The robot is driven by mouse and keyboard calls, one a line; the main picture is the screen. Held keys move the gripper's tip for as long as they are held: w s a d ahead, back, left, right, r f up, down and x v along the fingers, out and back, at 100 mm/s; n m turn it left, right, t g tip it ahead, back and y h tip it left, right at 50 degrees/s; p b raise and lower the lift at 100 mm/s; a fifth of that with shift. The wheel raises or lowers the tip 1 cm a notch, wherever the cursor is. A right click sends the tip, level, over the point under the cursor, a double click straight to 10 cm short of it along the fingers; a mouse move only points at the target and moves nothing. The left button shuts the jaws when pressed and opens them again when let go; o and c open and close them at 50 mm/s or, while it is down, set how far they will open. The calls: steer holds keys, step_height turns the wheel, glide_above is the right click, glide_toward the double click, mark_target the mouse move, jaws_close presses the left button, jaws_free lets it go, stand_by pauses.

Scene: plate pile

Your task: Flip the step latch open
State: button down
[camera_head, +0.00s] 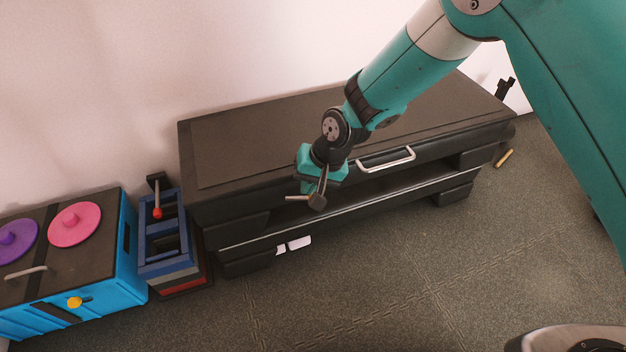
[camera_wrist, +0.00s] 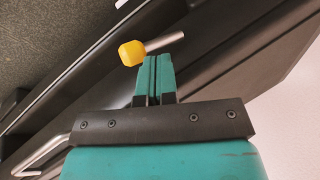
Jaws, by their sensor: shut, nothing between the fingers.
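The step latch shows in the wrist view as a yellow knob (camera_wrist: 132,53) on a metal rod (camera_wrist: 165,41), in front of the dark step unit. In the head view a short metal rod (camera_head: 296,198) sticks out to the left beside my gripper, and the yellow knob is hidden there. My gripper (camera_wrist: 160,62) is shut and empty, its fingertips just beside the knob and close to the rod; I cannot tell whether they touch. In the head view my gripper (camera_head: 322,172) is at the front of the black step unit (camera_head: 235,150).
A silver handle (camera_head: 386,160) is on the step unit's front, right of my gripper. A blue crate stack (camera_head: 165,260) and a blue box (camera_head: 120,285) with pink and purple discs stand at left. A small tan stick (camera_head: 504,158) lies at right. The floor in front is mostly clear.

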steer(key=shift+w+a+r+p, duration=0.1)
steer(key=shift+r+p, duration=0.35)
steer(key=shift+r, duration=0.05)
steer(key=p+v, duration=0.6)
steer(key=v, duration=0.6)
steer(key=shift+w+r+p, duration=0.3)
steer(key=shift+w+p, duration=0.05)
steer(key=shift+w, duration=0.3)
steer(key=shift+a, duration=0.1)
